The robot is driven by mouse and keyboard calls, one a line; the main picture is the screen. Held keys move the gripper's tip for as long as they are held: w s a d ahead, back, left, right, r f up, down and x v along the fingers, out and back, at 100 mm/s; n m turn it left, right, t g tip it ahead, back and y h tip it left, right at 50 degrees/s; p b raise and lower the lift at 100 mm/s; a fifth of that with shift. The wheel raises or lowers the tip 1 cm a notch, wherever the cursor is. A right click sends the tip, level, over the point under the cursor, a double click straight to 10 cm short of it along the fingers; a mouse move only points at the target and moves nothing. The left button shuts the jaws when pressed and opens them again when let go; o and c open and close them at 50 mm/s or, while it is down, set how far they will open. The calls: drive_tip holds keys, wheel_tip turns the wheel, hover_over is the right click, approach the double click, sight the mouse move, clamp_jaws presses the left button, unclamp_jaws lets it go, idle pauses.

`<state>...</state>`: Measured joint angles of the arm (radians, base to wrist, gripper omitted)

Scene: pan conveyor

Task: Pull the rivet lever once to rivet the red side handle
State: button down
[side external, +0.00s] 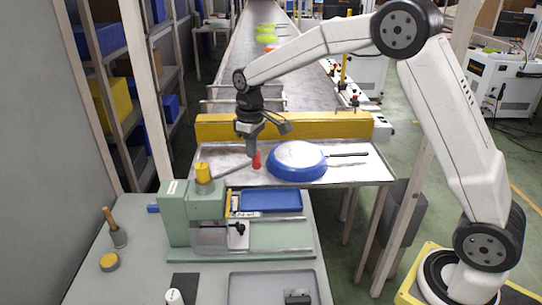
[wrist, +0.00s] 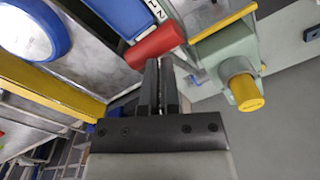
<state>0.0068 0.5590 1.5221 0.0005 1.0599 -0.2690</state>
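The green rivet machine (side external: 195,215) stands on the bench, with a yellow cap (side external: 203,172) on top; it also shows in the wrist view (wrist: 222,50). A grey lever rod (side external: 232,170) slopes up from it to the right, towards a red grip (side external: 256,160). My gripper (side external: 248,143) points down just above this grip. In the wrist view its two fingers (wrist: 159,65) are close together with a thin gap, and their tips lie at the edge of the red grip (wrist: 157,45). I cannot tell whether they touch it. No separate red side handle can be made out.
A blue pan (side external: 298,160) with a black handle lies on the metal table (side external: 350,175), right of my gripper. A yellow beam (side external: 290,126) stands behind. A blue tray (side external: 270,201), a wooden-handled tool (side external: 114,230) and a grey tray (side external: 272,280) are on the bench side.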

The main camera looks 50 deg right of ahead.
drive_tip(key=shift+s+d+f, duration=0.1)
drive_tip(key=shift+f, duration=0.3)
drive_tip(key=shift+s+d+f, duration=0.25)
drive_tip(key=shift+f, duration=0.55)
drive_tip(key=shift+s+d+f, duration=0.25)
drive_tip(key=shift+f, duration=0.5)
drive_tip(key=shift+s+d+f, duration=0.25)
drive_tip(key=shift+f, duration=0.7)
drive_tip(key=f, duration=0.2)
drive_tip(key=shift+s+d+f, duration=0.2)
drive_tip(key=shift+f, duration=0.15)
drive_tip(key=shift+r, duration=0.15)
wheel_tip(320, 180, up, 10)
idle(1.3)
